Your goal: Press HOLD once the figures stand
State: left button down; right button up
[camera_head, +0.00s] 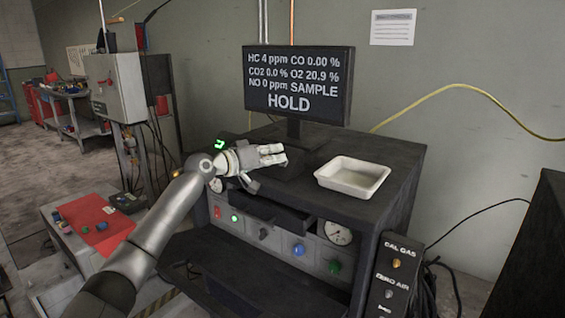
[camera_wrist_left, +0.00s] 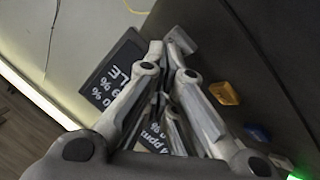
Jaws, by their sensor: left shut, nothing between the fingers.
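The monitor (camera_head: 298,84) reads HC 4 ppm, CO 0.00 %, CO2 0.0 %, O2 20.9 %, NO 0 ppm, SAMPLE, with HOLD in large letters below. It also shows, turned and partly covered, in the left wrist view (camera_wrist_left: 113,72). My left gripper (camera_head: 280,154) is shut and empty, in front of the monitor's foot. It also shows in the left wrist view (camera_wrist_left: 168,45). An amber button (camera_wrist_left: 224,93) and a blue button (camera_wrist_left: 258,132) lie to the right of its fingers there, apart from them. No readable HOLD label shows on any button. My right gripper is out of view.
A white tray (camera_head: 353,177) sits on the dark cabinet top, right of the gripper. The cabinet front has a lit green button (camera_head: 235,217), a blue knob (camera_head: 298,250) and a gauge (camera_head: 338,232). A red mat (camera_head: 92,228) with small objects lies at left.

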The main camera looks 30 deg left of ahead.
pick_arm(q)
jog(key=shift+s+r, duration=0.4)
jog(key=shift+r, duration=0.05)
jog(key=shift+s+a+r+p, duration=0.1)
jog(key=shift+s+r+p, duration=0.15)
jog(key=shift+r+p, duration=0.25)
jog(key=s+r+p, duration=0.1)
jog(key=s+r, duration=0.1)
jog(key=r, duration=0.1)
jog(key=shift+s, duration=0.35)
jog(key=shift+f, duration=0.1)
